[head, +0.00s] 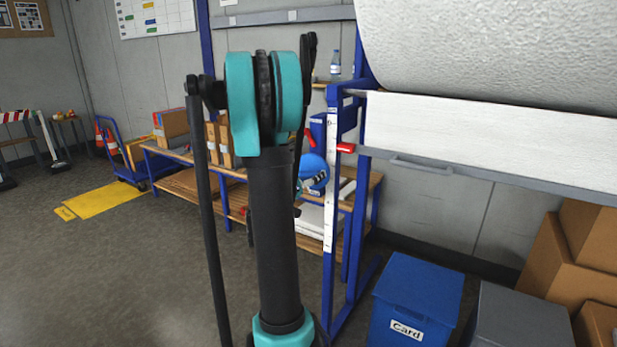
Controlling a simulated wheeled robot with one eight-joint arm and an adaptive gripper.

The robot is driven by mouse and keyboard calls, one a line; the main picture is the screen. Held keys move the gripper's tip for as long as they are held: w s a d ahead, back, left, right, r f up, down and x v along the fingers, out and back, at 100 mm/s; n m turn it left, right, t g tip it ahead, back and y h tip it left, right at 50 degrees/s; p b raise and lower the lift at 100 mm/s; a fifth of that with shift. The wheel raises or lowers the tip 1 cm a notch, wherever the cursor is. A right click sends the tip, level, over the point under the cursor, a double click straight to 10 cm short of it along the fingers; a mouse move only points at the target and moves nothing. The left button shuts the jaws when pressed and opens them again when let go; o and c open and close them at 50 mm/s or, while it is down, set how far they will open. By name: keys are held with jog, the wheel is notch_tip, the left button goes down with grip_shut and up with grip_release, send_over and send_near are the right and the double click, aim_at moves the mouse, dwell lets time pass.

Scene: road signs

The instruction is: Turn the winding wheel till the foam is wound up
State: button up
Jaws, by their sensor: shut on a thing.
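A big roll of pale grey foam (490,50) hangs in a blue frame at the upper right. A white sheet of foam (490,140) shows below the roll, down to a grey bar. The blue winding wheel (313,167) is on the left side of the frame, partly hidden behind my arm. My gripper (319,181) is small in the picture and lies against the wheel, shut on it. Its fingertips and exact hold are hard to make out. My arm stands in front and hides part of this area.
A blue bin marked Card (415,295), a grey bin (515,320) and cardboard boxes (580,255) stand at the lower right. A wooden bench (185,157) with boxes runs behind my arm. A blue trolley (115,150) stands at left. The floor at lower left is clear.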

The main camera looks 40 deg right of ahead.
jog(key=shift+w+d, duration=0.1)
jog(key=o, duration=0.9)
jog(key=shift+o, duration=0.2)
jog(key=v, duration=1.2)
